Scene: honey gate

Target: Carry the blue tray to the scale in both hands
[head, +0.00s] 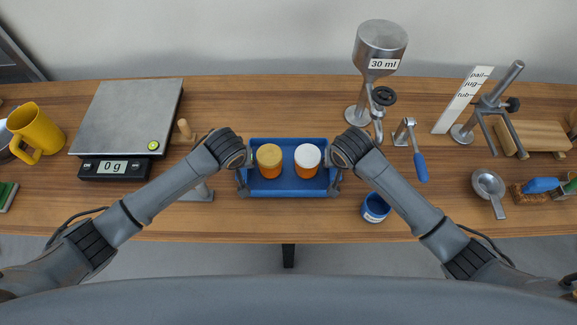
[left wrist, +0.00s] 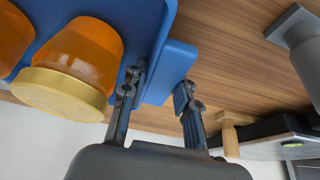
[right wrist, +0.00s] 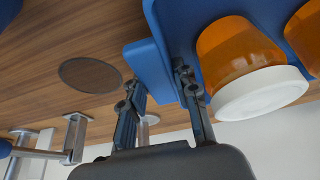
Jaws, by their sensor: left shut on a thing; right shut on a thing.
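The blue tray (head: 288,189) is at the middle of the wooden table in the head view, with two amber jars in it. One jar has a yellow lid (head: 269,156), the other a white lid (head: 308,156). My left gripper (head: 241,185) is shut on the tray's left end; the left wrist view shows its fingers (left wrist: 158,100) on either side of the blue end piece. My right gripper (head: 335,183) is shut on the right end, also seen in the right wrist view (right wrist: 160,100). The scale (head: 128,115) stands at the left, reading 0 g, its plate empty.
A yellow mug (head: 36,130) stands left of the scale. A wooden-knobbed tool (head: 185,130) stands between scale and tray. The table behind the tray is clear.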

